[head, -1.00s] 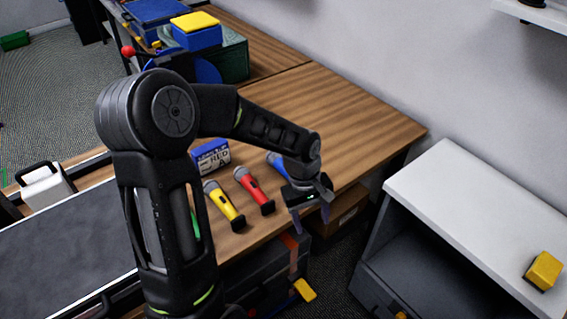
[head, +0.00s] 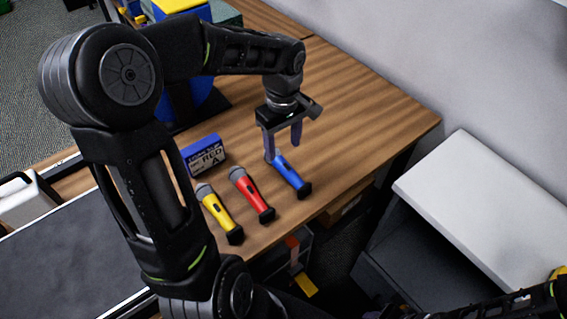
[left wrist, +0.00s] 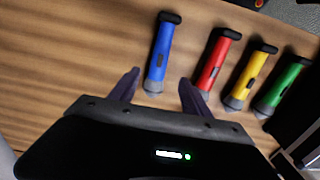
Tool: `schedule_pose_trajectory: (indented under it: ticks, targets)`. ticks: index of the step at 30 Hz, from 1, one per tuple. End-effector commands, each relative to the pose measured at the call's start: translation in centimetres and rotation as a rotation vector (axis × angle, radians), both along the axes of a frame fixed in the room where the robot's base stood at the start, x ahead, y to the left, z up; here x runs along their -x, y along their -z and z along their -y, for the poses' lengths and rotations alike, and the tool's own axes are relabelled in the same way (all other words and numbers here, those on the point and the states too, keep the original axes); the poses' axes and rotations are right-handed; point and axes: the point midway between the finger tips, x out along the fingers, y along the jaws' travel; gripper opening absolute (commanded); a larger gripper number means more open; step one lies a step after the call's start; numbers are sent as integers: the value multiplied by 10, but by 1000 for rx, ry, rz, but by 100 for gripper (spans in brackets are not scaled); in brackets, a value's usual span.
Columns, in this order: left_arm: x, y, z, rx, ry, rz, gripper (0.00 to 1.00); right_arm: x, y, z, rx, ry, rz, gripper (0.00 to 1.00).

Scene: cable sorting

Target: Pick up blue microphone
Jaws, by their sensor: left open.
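The blue microphone (head: 291,177) lies on the wooden table, to the right of the red and yellow ones, with its black end toward the table's front edge. My left gripper (head: 283,153) is open and empty at the microphone's head end, which it partly hides in the head view. In the left wrist view the blue microphone (left wrist: 160,55) lies ahead of the open fingers (left wrist: 158,83), its grey head between the fingertip lines. I cannot tell the fingers' exact height above it.
A red microphone (head: 252,194), a yellow microphone (head: 220,213) and a green microphone (left wrist: 284,86) lie in a row beside it. A blue labelled box (head: 205,156) stands behind them. The table (head: 360,110) is clear to the right. A white-topped cabinet (head: 490,190) stands apart at the right.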

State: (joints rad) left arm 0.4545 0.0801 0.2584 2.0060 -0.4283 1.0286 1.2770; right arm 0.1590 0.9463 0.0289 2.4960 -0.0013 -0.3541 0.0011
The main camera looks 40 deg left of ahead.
Motion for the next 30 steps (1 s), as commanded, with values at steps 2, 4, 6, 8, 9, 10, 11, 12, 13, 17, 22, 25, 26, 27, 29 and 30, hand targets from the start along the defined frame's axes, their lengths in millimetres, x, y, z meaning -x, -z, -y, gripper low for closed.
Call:
schedule_pose_trajectory:
  ticks: [2,4,6,8,9,10,11,12,13,17,22,25,26,27,29,30]
  targets:
    - [0,3,0,0,0,-2,56,0,0,0,0,0,0,36]
    - [0,10,0,1,1,-3,56,0,-1,0,0,0,0,36]
    - [0,18,0,1,0,-4,56,0,-2,0,0,0,1,36]
    - [0,23,0,1,-1,-3,56,0,-2,0,0,-1,1,36]
    - [0,26,0,1,0,-3,56,0,-2,0,0,-1,1,36]
    - [0,27,0,0,0,-2,56,0,-2,0,0,-1,1,36]
    - [0,27,0,1,0,-1,56,0,-2,0,0,-1,1,36]
    - [0,27,0,1,0,-1,56,0,-2,0,0,-1,1,36]
    - [0,27,0,1,0,-1,56,0,-2,0,0,-1,1,36]
    - [0,27,0,1,0,-1,56,0,-2,0,0,-1,1,36]
    - [-1,36,1,2,1,-3,56,0,-6,0,0,-1,1,36]
    - [-1,49,1,4,1,-5,56,0,-11,0,0,0,0,36]
    - [-1,54,1,4,2,-5,56,0,-12,0,0,0,0,36]
    - [-1,61,1,4,1,-5,56,0,-12,0,1,0,-1,36]
    - [-1,69,1,2,1,-5,56,0,-12,0,1,0,-1,36]
    - [-2,73,1,2,1,-3,56,0,-12,0,1,0,-1,36]
